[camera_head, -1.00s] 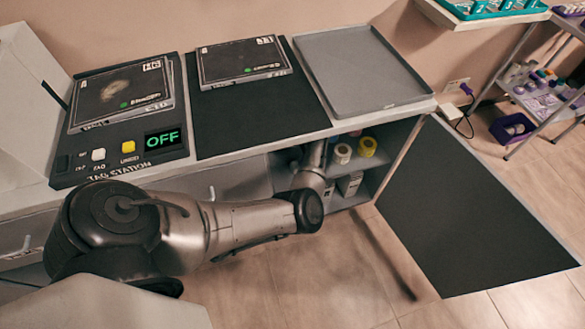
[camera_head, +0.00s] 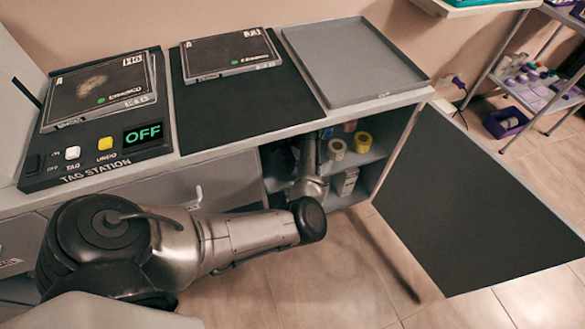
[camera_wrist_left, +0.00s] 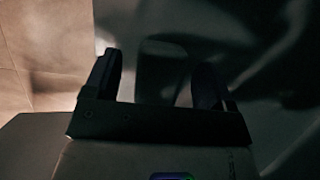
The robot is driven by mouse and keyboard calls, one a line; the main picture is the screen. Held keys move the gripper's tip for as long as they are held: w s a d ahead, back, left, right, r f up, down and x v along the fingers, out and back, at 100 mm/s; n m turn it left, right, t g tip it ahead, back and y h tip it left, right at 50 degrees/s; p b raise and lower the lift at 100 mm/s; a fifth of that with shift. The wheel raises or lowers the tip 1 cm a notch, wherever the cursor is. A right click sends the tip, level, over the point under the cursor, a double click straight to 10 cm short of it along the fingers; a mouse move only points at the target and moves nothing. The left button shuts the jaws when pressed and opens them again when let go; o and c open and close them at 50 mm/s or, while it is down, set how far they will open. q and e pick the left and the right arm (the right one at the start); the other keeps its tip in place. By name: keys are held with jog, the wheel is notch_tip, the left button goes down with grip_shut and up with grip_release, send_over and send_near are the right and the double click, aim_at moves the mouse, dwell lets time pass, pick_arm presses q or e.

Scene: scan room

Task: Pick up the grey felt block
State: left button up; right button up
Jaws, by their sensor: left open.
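My right gripper is in neither view.
The dark cabinet door (camera_head: 470,205) stands open to the right. On the counter are a tag station (camera_head: 100,160) reading OFF, a flat case (camera_head: 230,55) and an empty grey tray (camera_head: 355,62).

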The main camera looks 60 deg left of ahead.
pick_arm(q)
jog(key=shift+s+f, duration=0.25)
jog(key=shift+f, duration=0.2)
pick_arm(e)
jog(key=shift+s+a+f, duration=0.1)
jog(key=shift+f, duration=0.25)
pick_arm(q)
jog(key=shift+c, duration=0.2)
jog(key=shift+w, duration=0.1)
jog(key=shift+c, duration=0.7)
jog(key=c, duration=0.8)
jog(key=shift+r, duration=0.1)
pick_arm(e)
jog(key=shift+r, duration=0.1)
